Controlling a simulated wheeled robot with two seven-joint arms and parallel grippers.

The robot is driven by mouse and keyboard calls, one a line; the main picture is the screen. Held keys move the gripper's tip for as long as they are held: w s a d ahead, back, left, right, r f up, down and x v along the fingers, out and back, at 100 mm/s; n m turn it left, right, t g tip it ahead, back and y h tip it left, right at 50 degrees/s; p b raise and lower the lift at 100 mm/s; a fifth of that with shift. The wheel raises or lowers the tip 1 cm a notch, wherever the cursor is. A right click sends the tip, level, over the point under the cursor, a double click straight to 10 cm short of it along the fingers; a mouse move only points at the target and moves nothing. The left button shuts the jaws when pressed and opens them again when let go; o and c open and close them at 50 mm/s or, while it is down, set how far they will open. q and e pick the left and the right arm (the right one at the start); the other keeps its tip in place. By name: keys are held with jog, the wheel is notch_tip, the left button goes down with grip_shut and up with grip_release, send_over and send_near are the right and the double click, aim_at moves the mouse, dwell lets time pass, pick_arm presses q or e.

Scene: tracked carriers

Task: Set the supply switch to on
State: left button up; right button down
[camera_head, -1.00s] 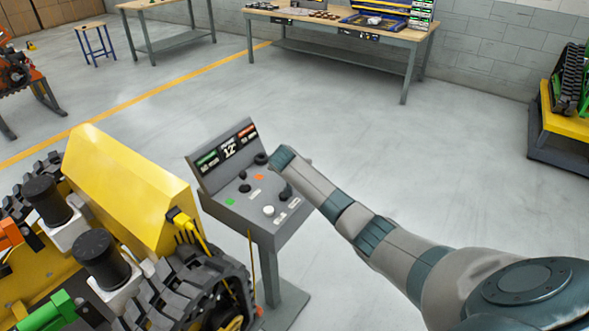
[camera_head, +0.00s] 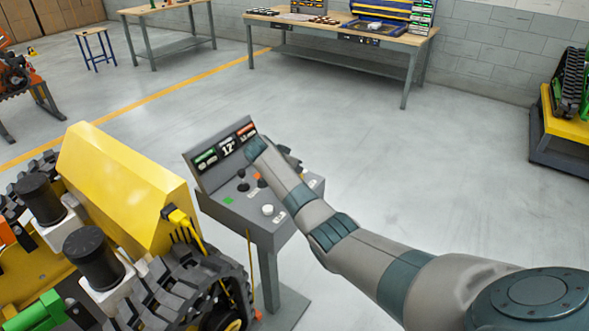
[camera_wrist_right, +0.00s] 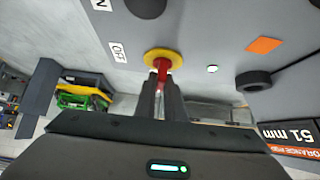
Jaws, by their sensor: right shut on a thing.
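The control console (camera_head: 232,205) stands beside the yellow machine in the head view, with a sloped panel of knobs and a display. In the right wrist view, the supply switch (camera_wrist_right: 163,68) is a red handle on a round yellow base. Labels OFF (camera_wrist_right: 118,52) and a cut-off one ending in N (camera_wrist_right: 101,4) lie to its left. My right gripper (camera_wrist_right: 162,84) has its fingers closed around the red handle. In the head view my right forearm hides the switch and most of the gripper. My left gripper is not in view.
The yellow tracked machine (camera_head: 120,190) stands close to the console's left. The panel also carries a white knob (camera_head: 267,210), a green mark (camera_head: 228,200) and black knobs. A workbench (camera_head: 340,27) stands at the back. The floor behind the console is clear.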

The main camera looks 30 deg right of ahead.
jog(key=c, duration=1.8)
grip_release()
jog(key=shift+c, duration=0.2)
jog(key=shift+a+r, duration=0.1)
jog(key=b+v, duration=0.4)
jog(key=v, duration=1.3)
jog(key=shift+s, duration=0.1)
